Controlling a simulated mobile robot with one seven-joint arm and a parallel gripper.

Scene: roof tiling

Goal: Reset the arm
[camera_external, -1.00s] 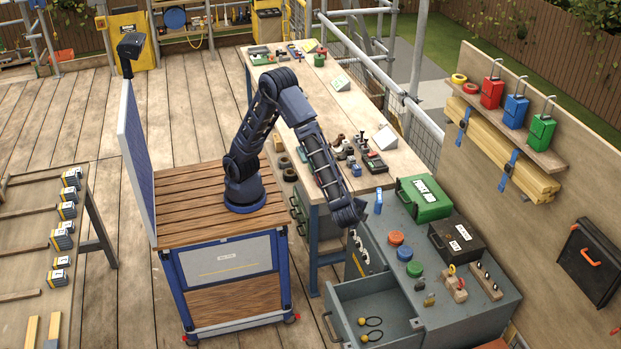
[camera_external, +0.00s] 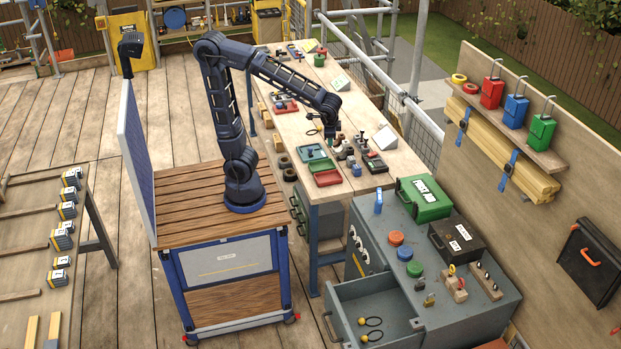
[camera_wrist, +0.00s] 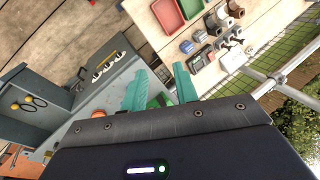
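My arm (camera_external: 224,100) stands on the wooden-topped cart and bends over at its top, reaching right and down over the long workbench. My gripper (camera_external: 331,132) hangs above the bench, near the small grey and dark parts. In the wrist view its two teal fingers (camera_wrist: 162,72) are spread apart with nothing held between them. A green case shows partly between and below the fingers there. A thin dark loop (camera_external: 312,131) shows just left of the gripper; I cannot tell what it rests on.
The workbench (camera_external: 352,100) carries red and green trays (camera_external: 326,178) and several small parts. The grey cabinet (camera_external: 455,312) has an open drawer (camera_external: 372,300) with looped items and yellow ends. The green case (camera_external: 424,198) sits on it. A panel (camera_external: 137,160) stands left of my arm.

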